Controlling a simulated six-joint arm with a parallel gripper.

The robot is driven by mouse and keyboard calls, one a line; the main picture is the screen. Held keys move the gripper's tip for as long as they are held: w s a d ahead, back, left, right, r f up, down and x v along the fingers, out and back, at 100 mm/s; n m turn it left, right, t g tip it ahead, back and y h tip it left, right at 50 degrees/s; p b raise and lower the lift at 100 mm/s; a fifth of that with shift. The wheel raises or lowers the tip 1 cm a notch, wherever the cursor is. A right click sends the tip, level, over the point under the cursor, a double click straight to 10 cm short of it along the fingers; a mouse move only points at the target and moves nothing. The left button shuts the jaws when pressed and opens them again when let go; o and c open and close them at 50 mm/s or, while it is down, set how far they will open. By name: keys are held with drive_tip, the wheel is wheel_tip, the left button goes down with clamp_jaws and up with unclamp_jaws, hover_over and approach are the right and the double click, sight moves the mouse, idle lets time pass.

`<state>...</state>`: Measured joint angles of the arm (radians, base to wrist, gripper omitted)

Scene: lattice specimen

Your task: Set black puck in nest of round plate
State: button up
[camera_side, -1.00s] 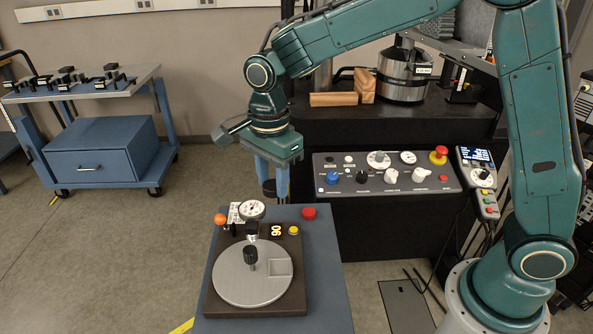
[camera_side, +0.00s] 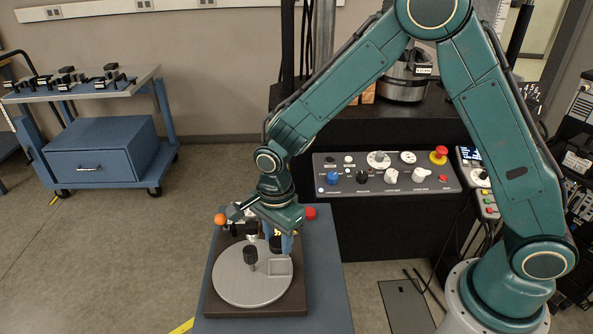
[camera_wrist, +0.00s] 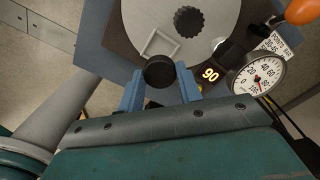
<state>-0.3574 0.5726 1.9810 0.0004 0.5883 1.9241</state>
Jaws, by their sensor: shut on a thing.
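The black puck (camera_side: 276,244) is between the blue fingers of my gripper (camera_side: 279,247), which are shut on it. In the wrist view the puck (camera_wrist: 159,72) shows its dark round face between the fingertips (camera_wrist: 160,82). The grey round plate (camera_side: 240,287) lies on a dark square base. Its nest, a square rimmed recess (camera_side: 279,267), looks empty. The puck appears just behind the nest in the side view, and just below it in the wrist view (camera_wrist: 161,45). I cannot tell the exact gap above the plate.
A black knurled knob (camera_side: 250,254) stands at the plate's middle, left of the nest.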

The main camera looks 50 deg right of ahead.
drive_tip(key=shift+f, duration=0.4)
drive_tip(key=shift+f, duration=0.1)
drive_tip(key=shift+f, duration=2.5)
drive_tip(key=o, duration=0.4)
drive_tip(key=c, duration=0.4)
drive_tip(key=shift+o, duration=0.2)
drive_tip(key=shift+f, duration=0.1)
